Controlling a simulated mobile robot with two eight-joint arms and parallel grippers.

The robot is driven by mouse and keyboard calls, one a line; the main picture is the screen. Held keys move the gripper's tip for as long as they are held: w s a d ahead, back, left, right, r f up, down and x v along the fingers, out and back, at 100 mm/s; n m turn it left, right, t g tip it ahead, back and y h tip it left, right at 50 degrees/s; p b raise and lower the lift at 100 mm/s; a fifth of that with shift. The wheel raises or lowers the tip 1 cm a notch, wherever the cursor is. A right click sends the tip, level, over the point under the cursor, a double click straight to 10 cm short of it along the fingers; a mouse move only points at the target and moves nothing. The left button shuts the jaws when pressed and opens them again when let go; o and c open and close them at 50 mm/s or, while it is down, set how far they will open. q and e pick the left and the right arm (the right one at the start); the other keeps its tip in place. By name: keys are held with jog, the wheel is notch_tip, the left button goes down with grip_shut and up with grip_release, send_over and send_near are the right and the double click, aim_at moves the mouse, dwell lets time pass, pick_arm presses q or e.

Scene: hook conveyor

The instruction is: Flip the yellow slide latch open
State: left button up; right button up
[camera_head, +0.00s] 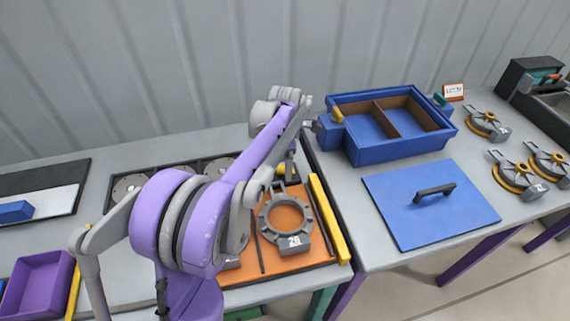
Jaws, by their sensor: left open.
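A blue box (400,147) with an open top and a brown divider stands on the grey table near the back wall. The yellow slide latch (337,115) is a small yellow piece on the block at the box's left side. My left arm reaches across from the lower left. My left gripper (314,126) is open, just left of the latch block, small and partly hidden by my arm. I cannot tell whether it touches the latch. My right gripper is not in view.
A blue lid (430,204) with a black handle lies in front of the box. More ring parts (488,126) lie right. A purple bin (38,284) stands left.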

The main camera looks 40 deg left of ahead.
pick_arm(q)
notch_tip(320, 180, up, 11)
jog(key=shift+p, duration=0.35)
jog(key=shift+f, duration=0.2)
dwell(0.4)
